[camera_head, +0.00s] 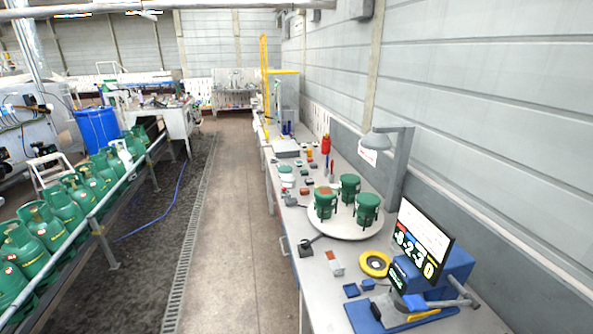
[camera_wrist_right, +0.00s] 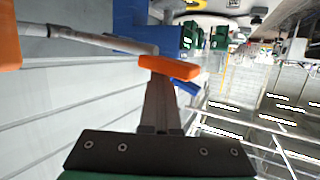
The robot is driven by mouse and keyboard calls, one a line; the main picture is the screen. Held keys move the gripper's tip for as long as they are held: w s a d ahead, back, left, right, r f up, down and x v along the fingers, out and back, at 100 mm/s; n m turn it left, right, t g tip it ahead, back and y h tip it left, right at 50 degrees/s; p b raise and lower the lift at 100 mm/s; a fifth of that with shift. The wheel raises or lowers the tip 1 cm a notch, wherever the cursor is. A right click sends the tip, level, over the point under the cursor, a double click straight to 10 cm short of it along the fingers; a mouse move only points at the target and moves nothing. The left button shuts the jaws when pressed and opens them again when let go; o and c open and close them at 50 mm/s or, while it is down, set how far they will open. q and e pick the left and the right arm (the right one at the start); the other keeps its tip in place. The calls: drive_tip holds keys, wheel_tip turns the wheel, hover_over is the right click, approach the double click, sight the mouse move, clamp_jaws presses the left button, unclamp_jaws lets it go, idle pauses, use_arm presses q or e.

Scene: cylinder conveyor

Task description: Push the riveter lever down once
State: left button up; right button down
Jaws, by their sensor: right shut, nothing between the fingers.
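The riveter is a blue machine (camera_head: 455,264) at the near right end of the bench, partly behind a screen in the head view. Its grey lever (camera_head: 460,289) sticks out toward the lower right. In the right wrist view, which is turned over, the lever is a grey rod (camera_wrist_right: 108,41) running left from the blue body (camera_wrist_right: 150,38), with an orange grip (camera_wrist_right: 9,40) cut off by the left edge. My right gripper (camera_wrist_right: 168,68) is shut and empty, its orange tip beside the rod's inner end; contact is unclear. My left gripper is not in view.
A dark screen (camera_head: 422,245) stands in front of the riveter. A white round turntable (camera_head: 342,226) carries green cylinder parts. A yellow ring (camera_head: 375,263) and small blue blocks lie on the bench. A ribbed grey wall (camera_head: 490,170) is close behind. The aisle is clear.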

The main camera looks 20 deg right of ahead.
wheel_tip(320, 180, up, 11)
drive_tip(key=p, duration=0.8)
drive_tip(key=shift+f+p, duration=0.2)
drive_tip(key=shift+p, duration=0.2)
